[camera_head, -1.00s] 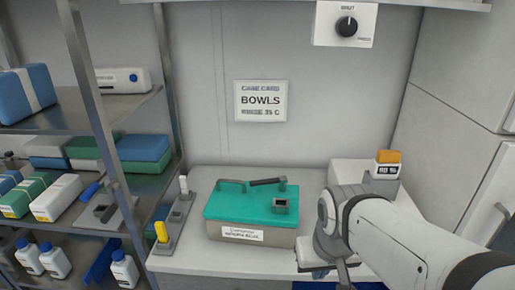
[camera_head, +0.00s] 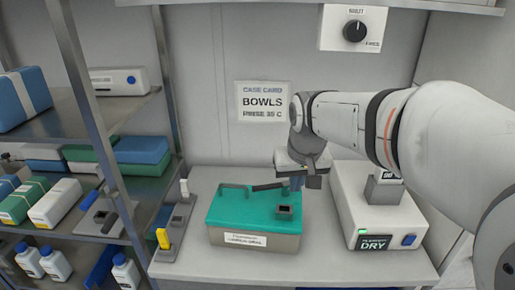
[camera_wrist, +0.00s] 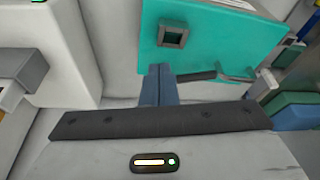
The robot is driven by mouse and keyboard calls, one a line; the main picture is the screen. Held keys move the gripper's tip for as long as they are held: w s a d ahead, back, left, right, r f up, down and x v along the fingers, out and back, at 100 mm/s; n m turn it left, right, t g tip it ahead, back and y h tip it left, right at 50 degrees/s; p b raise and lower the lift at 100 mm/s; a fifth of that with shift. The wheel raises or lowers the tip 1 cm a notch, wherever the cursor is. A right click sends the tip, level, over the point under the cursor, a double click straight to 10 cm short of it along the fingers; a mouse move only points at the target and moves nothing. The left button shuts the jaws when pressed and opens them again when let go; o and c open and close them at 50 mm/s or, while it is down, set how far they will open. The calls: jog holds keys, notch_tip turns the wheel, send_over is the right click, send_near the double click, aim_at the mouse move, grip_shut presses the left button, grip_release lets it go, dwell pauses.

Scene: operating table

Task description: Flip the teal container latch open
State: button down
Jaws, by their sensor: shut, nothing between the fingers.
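The teal container (camera_head: 253,210) has a teal lid over a grey-brown body with a white label on its front. It stands on the counter in the head view. A dark latch lever (camera_head: 268,187) lies along the lid's back edge; it also shows in the wrist view (camera_wrist: 196,76). My gripper (camera_head: 297,183) is at the container's back right corner, fingers pointing down. In the wrist view its blue-grey fingers (camera_wrist: 160,72) are together and empty, beside the lever's end. I cannot tell whether they touch it. A grey square socket (camera_head: 284,212) sits on the lid.
A white dryer unit (camera_head: 345,215) marked DRY stands close on the right. A grey stand (camera_head: 176,222) with a yellow and a white peg is on the left. Shelves with boxes and bottles fill the far left. The counter in front of the container is clear.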

jog(key=w+a+r+n+p, duration=0.1)
jog(key=w+a+r, duration=0.3)
jog(key=w+a, duration=0.5)
jog(key=shift+w+t, duration=0.25)
jog(key=shift+t, duration=0.05)
jog(key=shift+f, duration=0.1)
jog(key=p+x, duration=0.1)
jog(key=x, duration=0.9)
jog(key=shift+a, duration=0.15)
jog(key=s, duration=0.3)
jog(key=shift+s+d+p, duration=0.25)
jog(key=shift+d+p, duration=0.15)
jog(key=shift+s, duration=0.25)
